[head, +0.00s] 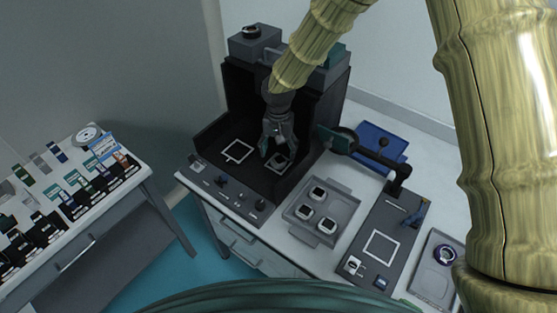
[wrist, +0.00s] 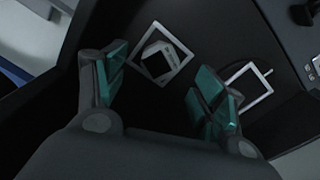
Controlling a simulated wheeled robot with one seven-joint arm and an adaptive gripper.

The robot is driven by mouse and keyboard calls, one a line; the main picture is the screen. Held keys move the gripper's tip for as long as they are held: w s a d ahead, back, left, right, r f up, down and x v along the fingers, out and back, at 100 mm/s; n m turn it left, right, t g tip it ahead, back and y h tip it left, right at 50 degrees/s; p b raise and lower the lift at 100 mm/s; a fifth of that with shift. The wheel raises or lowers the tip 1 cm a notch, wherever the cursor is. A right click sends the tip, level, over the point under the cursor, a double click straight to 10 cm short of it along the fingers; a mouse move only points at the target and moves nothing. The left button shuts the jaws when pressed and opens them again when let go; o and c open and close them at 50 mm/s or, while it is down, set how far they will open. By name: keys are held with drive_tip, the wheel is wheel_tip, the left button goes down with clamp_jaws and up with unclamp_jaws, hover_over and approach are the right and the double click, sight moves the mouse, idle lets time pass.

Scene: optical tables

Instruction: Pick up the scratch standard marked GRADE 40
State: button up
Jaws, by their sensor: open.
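My gripper (head: 278,142) is open inside the black booth, above a small block (head: 281,160) in the right-hand white square outline. In the wrist view the teal fingertips of my gripper (wrist: 162,82) stand wide apart with nothing between them. The block (wrist: 157,58) shows there with a pale face and dark side, lying within the outline, beyond the fingertips.
The black booth (head: 235,88) has tall walls around the gripper. Its left white outline (head: 237,152) is empty. A magnifier on an arm (head: 380,157) stands right of the booth, near a blue tray (head: 380,140). A separate table (head: 140,170) with sample cards stands left.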

sight(279, 160)
drive_tip(key=shift+f+p, duration=0.65)
drive_tip(key=shift+f, duration=1.3)
drive_tip(key=c, duration=1.1)
